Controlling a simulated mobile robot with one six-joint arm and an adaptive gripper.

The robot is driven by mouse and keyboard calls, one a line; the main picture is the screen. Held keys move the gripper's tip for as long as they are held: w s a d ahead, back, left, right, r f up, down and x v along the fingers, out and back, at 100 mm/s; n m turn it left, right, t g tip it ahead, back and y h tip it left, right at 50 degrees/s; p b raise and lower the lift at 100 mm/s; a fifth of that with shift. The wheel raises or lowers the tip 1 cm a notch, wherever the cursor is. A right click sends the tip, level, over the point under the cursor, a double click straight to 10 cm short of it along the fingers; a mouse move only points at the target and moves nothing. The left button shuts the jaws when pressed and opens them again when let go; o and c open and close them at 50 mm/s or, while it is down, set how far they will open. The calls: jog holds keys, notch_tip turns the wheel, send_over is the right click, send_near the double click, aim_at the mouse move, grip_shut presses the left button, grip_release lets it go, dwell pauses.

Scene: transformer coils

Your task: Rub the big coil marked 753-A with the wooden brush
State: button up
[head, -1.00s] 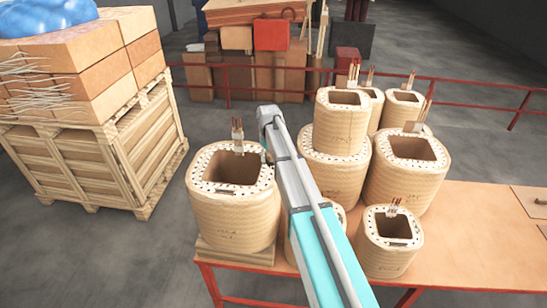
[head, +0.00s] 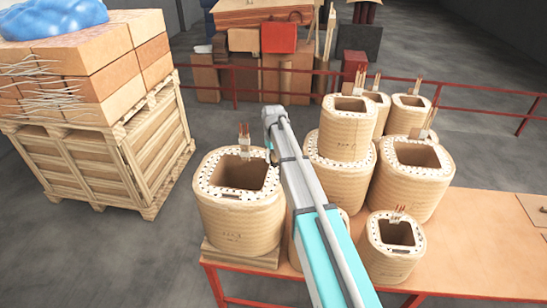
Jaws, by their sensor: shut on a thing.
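A big tan coil (head: 240,222) stands upright at the table's left end, on a wooden board. Its handwritten mark is too small to read surely. Another big coil (head: 345,183) stands at the middle back under a smaller one, and a third (head: 408,190) stands to its right; their marks are unclear too. My arm reaches over the table between the left coil and the others. Only a small dark part of my gripper (head: 272,156) shows, by the left coil's right rim. It is shut, but its fingertips and the wooden brush are hidden behind my arm.
Smaller coils (head: 390,247) stand close on my arm's right, one partly hidden behind it. A red rail (head: 480,112) runs behind. A loaded pallet (head: 150,205) stands on the floor at the left.

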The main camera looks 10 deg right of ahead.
jog(key=shift+r+p, duration=1.35)
jog(key=shift+r, duration=0.3)
jog(key=shift+r+p, duration=1.5)
jog(key=shift+f, duration=0.1)
